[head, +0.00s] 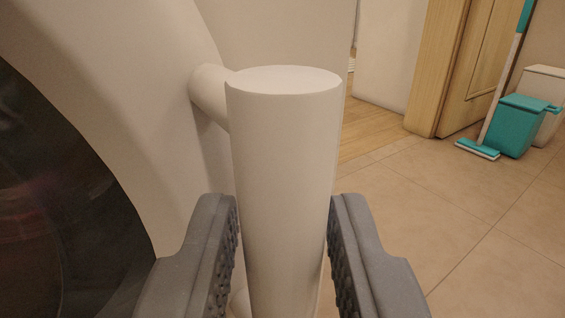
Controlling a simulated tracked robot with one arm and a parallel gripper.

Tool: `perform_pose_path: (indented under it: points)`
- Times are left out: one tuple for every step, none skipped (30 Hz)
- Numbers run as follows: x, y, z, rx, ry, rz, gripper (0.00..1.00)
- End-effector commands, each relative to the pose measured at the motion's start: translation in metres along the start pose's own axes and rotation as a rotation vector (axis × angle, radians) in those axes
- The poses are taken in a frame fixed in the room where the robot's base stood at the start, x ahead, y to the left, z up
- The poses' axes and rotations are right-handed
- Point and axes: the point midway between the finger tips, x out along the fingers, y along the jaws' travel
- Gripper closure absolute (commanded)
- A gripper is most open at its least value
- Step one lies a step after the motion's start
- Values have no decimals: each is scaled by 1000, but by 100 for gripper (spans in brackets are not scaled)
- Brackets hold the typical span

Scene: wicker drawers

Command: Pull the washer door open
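The washer door handle (285,170) is a thick white upright cylinder with a flat top, in the middle of the head view. A short round stub joins it to the white door ring behind and to its left. The dark glass of the washer door (70,190) fills the left side. My gripper (284,215) has its two grey ribbed fingers around the handle, one on each side. The pads lie very close to the handle, and I cannot tell whether they press on it. The handle's lower end is partly hidden.
Tiled floor (480,230) lies clear to the right. Farther back stand a wooden door frame (440,70), a teal bucket (515,125), a white bin (548,85) and a mop (490,120).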

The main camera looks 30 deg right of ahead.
Motion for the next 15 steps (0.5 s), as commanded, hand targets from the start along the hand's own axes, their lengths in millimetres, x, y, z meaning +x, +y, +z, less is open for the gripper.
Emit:
perform_pose_path:
  points:
    - [4,0,0,0,1,0,74]
    - [5,0,0,0,1,0,74]
    - [7,0,0,-1,2,0,74]
    - [8,0,0,-1,2,-1,74]
    - [9,0,-1,-1,2,-1,74]
    - [10,0,-1,-1,2,-1,74]
    - [10,0,-1,-1,3,-1,74]
    - [10,0,-1,-1,3,-1,74]
    - [10,0,-1,-1,3,-1,74]
    - [10,0,-1,-1,3,-1,74]
    - [10,0,-1,-1,2,-1,74]
    - [10,0,-1,-1,2,-1,74]
    - [10,0,-1,-1,2,-1,74]
    - [10,0,-1,-1,2,-1,79]
    - [10,0,-1,0,2,-1,90]
